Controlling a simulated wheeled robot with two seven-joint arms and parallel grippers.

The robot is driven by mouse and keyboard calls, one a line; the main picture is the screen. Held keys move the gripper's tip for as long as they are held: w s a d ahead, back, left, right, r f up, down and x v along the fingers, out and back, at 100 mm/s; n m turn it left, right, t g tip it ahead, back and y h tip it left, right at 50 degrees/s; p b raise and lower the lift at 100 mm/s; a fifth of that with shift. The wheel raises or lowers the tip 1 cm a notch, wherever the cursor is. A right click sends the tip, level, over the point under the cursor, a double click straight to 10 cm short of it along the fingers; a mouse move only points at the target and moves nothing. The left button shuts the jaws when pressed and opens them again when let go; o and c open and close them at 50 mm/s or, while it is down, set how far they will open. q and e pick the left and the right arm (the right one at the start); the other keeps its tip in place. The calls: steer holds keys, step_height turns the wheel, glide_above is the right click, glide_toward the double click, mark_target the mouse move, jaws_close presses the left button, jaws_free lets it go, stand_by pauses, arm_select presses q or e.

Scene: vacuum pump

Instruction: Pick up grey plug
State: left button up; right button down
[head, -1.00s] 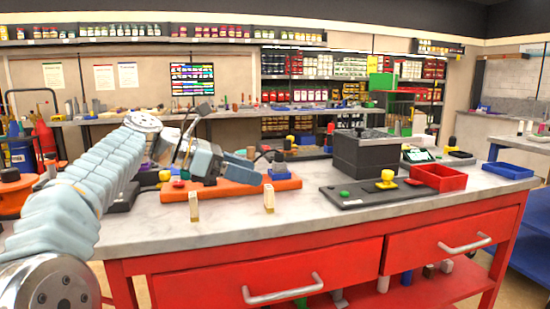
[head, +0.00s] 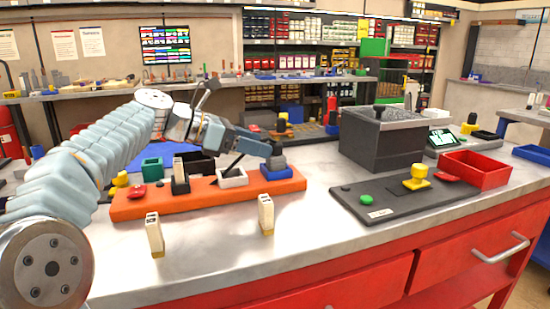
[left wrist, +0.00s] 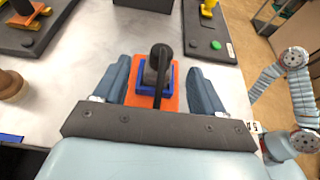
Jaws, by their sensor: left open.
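The grey plug (head: 277,161) is a dark stepped piece in a blue socket (head: 277,174) at the right end of the orange board (head: 210,198). In the left wrist view the plug (left wrist: 157,72) shows from above with a round knob. My left gripper (head: 262,153) is open at the plug, pointing toward it. In the left wrist view the left gripper's fingers (left wrist: 160,76) stand apart, one on each side of the plug, with gaps on both sides. I cannot tell how high the fingertips are above it. My right gripper is not in view.
The board also carries a white socket (head: 232,179), a black block (head: 180,177) and a green box (head: 152,169). Two beige upright pieces (head: 266,215) stand in front. A dark panel (head: 385,208), a grey machine (head: 372,148) and a red bin (head: 474,173) are right.

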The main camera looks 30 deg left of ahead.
mark_target(283, 153)
arm_select(q)
steer(key=x, duration=0.7)
steer(key=shift+w+f, duration=0.1)
steer(key=shift+f, duration=0.15)
steer(key=c, duration=1.1)
